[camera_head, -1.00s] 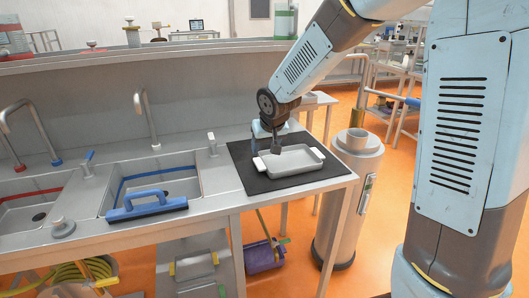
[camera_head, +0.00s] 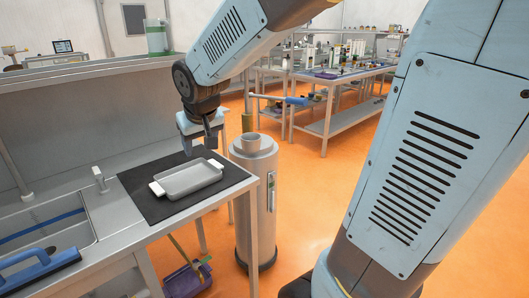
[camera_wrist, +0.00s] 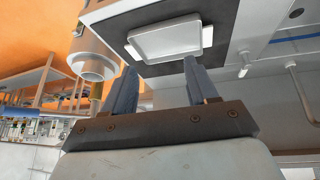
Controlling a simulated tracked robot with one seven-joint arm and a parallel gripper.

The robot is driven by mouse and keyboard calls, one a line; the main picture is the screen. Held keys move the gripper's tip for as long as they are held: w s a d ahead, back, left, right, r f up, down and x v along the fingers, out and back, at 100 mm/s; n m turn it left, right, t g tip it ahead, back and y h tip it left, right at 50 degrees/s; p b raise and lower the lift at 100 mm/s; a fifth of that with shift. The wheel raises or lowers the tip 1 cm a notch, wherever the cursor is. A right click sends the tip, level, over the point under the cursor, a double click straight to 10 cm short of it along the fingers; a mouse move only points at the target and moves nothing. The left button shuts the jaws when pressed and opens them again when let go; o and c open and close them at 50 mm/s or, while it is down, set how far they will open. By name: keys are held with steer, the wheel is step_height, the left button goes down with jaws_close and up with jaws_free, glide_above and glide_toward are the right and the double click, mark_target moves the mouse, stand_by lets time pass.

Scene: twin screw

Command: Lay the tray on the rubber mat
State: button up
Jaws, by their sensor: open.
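The light grey tray (camera_head: 190,179) with two white end handles lies flat on the black rubber mat (camera_head: 150,207) at the end of the steel counter. In the wrist view the tray (camera_wrist: 165,41) shows beyond the fingers on the dark mat (camera_wrist: 222,28). My gripper (camera_head: 213,144) is open and empty, above and behind the tray's far side, apart from it. Its two fingers (camera_wrist: 160,75) are spread in the wrist view.
A steel cylindrical bin (camera_head: 255,200) stands just right of the counter's end. A blue-handled squeegee (camera_head: 38,262) lies by the sink at left. A purple bucket (camera_head: 187,278) sits below the counter. Orange floor is open between the bin and the rear benches.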

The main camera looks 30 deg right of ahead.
steer(key=s+d+r+m, duration=0.1)
steer(key=s+d, duration=0.3)
steer(key=s, duration=0.5)
steer(key=s+d+r, duration=0.2)
steer(key=s+d, duration=0.3)
steer(key=s, duration=0.4)
steer(key=shift+s+r+m, duration=0.25)
steer(key=shift+r+m, duration=0.1)
steer(key=shift+m, duration=0.05)
